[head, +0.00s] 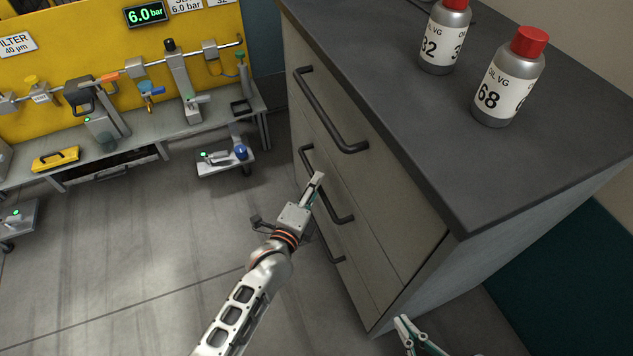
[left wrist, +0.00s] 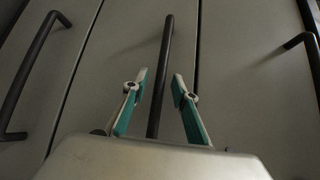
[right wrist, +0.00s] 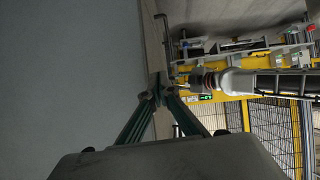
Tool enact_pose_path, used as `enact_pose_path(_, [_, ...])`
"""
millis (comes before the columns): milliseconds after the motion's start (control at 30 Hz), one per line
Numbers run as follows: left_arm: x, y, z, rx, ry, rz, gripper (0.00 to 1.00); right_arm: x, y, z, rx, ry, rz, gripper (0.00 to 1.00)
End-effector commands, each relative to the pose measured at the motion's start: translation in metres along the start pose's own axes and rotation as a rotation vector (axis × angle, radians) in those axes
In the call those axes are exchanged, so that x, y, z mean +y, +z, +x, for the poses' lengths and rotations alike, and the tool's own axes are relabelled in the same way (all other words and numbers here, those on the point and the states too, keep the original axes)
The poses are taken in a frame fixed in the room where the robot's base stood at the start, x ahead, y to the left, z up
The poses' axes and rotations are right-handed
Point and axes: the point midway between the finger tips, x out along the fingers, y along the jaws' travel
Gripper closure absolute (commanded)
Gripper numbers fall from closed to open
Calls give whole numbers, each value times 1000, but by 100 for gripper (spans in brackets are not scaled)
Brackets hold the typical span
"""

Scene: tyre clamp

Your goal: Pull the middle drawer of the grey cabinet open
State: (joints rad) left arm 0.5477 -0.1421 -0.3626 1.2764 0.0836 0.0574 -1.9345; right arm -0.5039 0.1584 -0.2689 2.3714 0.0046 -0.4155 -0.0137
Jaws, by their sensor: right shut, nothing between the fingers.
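The grey cabinet (head: 410,170) stands at the right in the head view, with three drawers, each with a dark bar handle. The middle drawer (head: 362,240) sits flush with the others. My left gripper (head: 316,184) is at its handle (head: 343,219) and hides part of it. In the left wrist view the middle handle (left wrist: 167,60) runs between the two open fingers (left wrist: 157,90), with gaps on both sides. My right gripper (head: 404,324) is shut and empty near the cabinet's lower front corner; its tips meet in the right wrist view (right wrist: 160,90).
The top handle (head: 328,112) and bottom handle (head: 327,245) lie close on either side of my left gripper. Two red-capped bottles (head: 445,38) (head: 508,80) stand on the dark top (head: 400,100). A workbench (head: 120,140) is at the back left. The floor before the drawers is clear.

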Motion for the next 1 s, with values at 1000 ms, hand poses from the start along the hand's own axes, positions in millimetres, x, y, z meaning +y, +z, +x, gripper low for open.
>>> enact_pose_path(1000, [0, 8, 10, -1, -1, 3, 100, -1, -17, 2, 36, -2, 8, 100])
